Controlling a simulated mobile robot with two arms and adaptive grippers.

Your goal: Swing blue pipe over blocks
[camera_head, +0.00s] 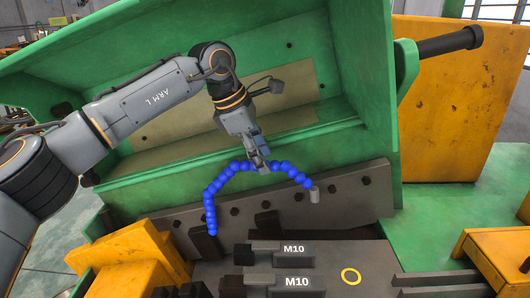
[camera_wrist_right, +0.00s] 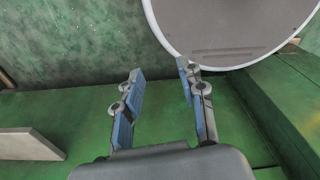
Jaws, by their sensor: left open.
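The blue pipe (camera_head: 221,180) is a chain of blue beads that arches in front of the green machine. One end is low at the left, by a dark block, and the other ends in a grey nozzle (camera_head: 314,195) at the right. Two dark blocks marked M10 (camera_head: 280,248) (camera_head: 284,282) lie below the arch on a grey plate. My left gripper (camera_head: 260,163) is open at the top of the arch, with its fingers at the beads; contact is unclear. My right gripper (camera_wrist_right: 160,70) is open and empty in the right wrist view, over a green surface.
A green machine housing (camera_head: 350,90) rises behind the pipe. Yellow blocks (camera_head: 125,255) stand at the lower left, with a yellow panel (camera_head: 450,110) at the right. A large round grey disc (camera_wrist_right: 225,30) is beyond my right fingers.

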